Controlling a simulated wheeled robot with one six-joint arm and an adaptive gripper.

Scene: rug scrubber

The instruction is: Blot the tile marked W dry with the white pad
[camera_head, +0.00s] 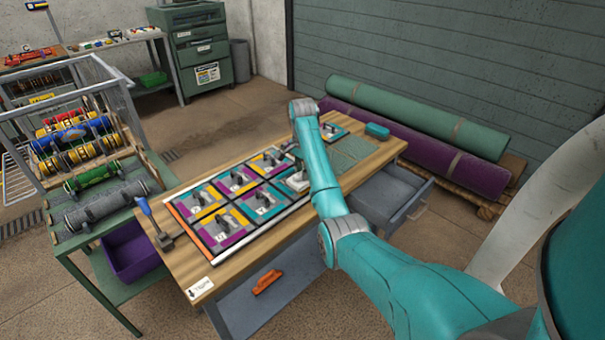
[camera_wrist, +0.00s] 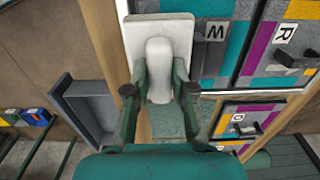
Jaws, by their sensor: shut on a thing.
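My gripper (camera_wrist: 159,92) is shut on the pale upright handle of the white pad (camera_wrist: 180,27). The pad's flat plate lies beyond the fingers in the wrist view. The tile marked W (camera_wrist: 214,52) is just right of the pad, grey and teal around its letter label. The plate's right edge is close to or over the tile's left edge; I cannot tell whether it touches. The pad also shows in the head view (camera_head: 297,183), partly hidden by my arm. Any wetness on the tile is too small to tell.
The tile marked R (camera_wrist: 284,34) and the tile marked D (camera_wrist: 240,119) lie nearby. The wooden table (camera_head: 240,290) holds several tiles with handled tools on them. A drawer (camera_head: 395,195) stands open on the right.

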